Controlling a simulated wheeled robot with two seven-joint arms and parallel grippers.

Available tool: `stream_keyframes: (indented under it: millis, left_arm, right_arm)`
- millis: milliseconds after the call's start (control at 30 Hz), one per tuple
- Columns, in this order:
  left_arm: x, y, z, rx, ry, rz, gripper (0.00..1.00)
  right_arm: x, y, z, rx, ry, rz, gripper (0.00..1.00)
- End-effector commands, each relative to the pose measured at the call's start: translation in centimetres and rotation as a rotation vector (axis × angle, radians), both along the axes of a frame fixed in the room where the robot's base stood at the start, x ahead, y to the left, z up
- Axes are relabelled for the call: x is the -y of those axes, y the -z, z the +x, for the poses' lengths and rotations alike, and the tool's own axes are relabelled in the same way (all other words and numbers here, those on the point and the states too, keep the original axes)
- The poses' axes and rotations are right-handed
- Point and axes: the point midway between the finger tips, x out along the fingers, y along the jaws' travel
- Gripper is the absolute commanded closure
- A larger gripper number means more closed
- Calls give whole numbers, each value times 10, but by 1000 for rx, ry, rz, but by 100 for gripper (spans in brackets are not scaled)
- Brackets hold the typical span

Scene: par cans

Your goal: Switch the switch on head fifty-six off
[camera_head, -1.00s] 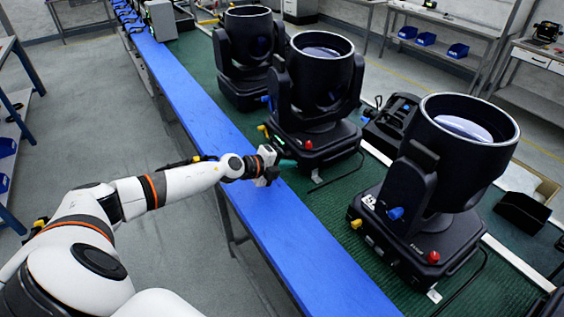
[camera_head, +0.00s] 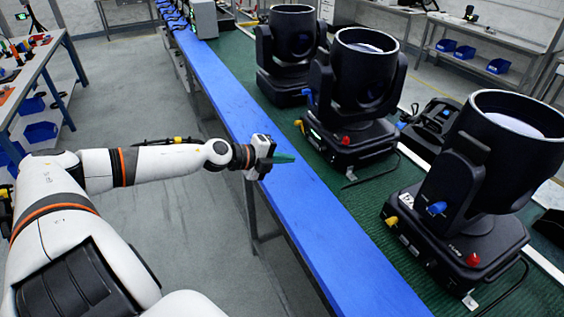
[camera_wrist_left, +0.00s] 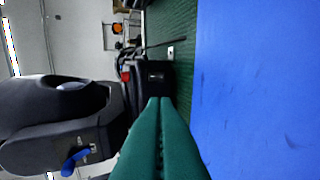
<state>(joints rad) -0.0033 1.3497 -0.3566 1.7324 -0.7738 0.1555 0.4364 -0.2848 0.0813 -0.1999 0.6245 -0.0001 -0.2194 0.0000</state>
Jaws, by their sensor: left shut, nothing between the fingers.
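Three black par can heads stand in a row on the green mat: a near one (camera_head: 490,190), a middle one (camera_head: 362,85) and a far one (camera_head: 290,50). Each is a wide barrel in a yoke on a square base. The near and middle bases show red and yellow knobs. Their number labels are too small to read, so I cannot tell which is fifty-six. My left gripper (camera_head: 284,158) is shut and empty over the blue strip, apart from the middle head. In the left wrist view its green fingers (camera_wrist_left: 160,105) point toward a base (camera_wrist_left: 152,80). My right gripper is out of view.
The blue bench edge (camera_head: 310,215) runs along the left of the heads. A black case (camera_head: 432,125) lies behind, between the near and middle heads. Cables lie on the green mat (camera_head: 385,180). Open floor lies left of the bench.

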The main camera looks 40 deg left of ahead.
Motion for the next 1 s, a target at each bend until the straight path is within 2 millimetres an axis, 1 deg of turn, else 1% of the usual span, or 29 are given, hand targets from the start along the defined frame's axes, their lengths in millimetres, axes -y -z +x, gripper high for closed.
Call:
stream_keyframes:
  millis: [33, 200, 267, 733, 867, 967, 1000]
  left_arm:
    - [-1, 1, -3, -3, 0, 2, 100]
    - [-2, -3, -8, -2, 4, 4, 100]
    - [-2, -4, -8, -1, 4, 3, 100]
    - [-1, -5, -9, 6, 12, 17, 100]
    - [2, -3, -13, 50, 69, 134, 100]
    - [6, -1, -20, 122, 155, 317, 100]
    - [7, 0, -23, 157, 196, 406, 100]
  right_arm:
    - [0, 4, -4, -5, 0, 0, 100]
    - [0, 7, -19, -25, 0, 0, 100]
    - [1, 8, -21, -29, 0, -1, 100]
    - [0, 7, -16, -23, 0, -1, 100]
    - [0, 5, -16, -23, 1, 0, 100]
    - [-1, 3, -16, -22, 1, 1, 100]
    - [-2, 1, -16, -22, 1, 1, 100]
